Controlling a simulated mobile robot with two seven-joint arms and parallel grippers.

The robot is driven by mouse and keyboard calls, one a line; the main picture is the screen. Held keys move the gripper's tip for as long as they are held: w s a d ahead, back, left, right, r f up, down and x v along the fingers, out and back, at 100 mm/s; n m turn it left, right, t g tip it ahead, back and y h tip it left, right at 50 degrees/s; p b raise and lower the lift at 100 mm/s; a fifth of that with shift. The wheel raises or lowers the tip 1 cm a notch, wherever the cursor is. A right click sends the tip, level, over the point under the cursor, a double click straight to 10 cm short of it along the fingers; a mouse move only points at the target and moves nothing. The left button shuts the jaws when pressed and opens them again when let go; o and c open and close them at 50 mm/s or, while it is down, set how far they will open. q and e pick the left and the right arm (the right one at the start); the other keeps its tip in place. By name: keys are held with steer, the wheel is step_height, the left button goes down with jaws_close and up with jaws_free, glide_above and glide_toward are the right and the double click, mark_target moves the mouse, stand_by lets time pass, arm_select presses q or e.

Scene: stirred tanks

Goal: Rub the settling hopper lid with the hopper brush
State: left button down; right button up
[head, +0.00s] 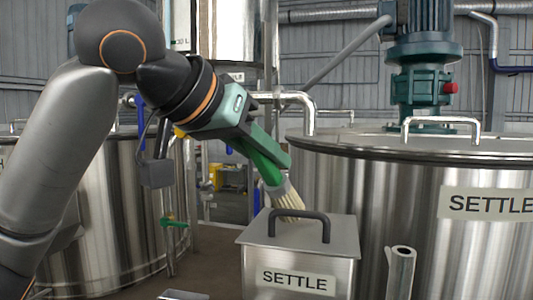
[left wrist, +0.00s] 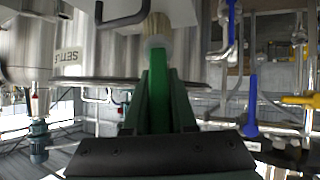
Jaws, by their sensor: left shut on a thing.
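The settling hopper is a steel box labelled SETTLE (head: 294,279), standing at the lower middle of the head view. Its flat lid (head: 338,238) has a dark arched handle (head: 299,214); the handle also shows at the top of the left wrist view (left wrist: 122,20). My left gripper (head: 266,150) is shut on the green handle of the hopper brush (head: 261,160). The brush tilts down, its pale bristles (head: 289,204) at the far part of the lid, behind the handle. I cannot tell whether the bristles touch the lid. My right gripper is not in view.
A large steel tank marked SETTLE (head: 490,205) with a green motor (head: 424,85) stands right of and behind the hopper. Another tank (head: 95,210) stands at the left behind my arm. A short upright steel tube (head: 400,272) stands right of the hopper.

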arm_select(q)
steer(key=s+d, duration=0.1)
steer(key=d, duration=0.6)
steer(key=shift+s+d+p, duration=0.25)
steer(key=shift+p, duration=0.1)
steer(key=shift+a, duration=0.1)
steer(key=shift+w+a, duration=0.25)
steer(key=shift+a, duration=0.95)
steer(key=shift+w+a, duration=0.25)
steer(key=shift+a, duration=1)
steer(key=shift+w+a, duration=0.25)
steer(key=shift+a, duration=0.95)
steer(key=shift+w, duration=0.15)
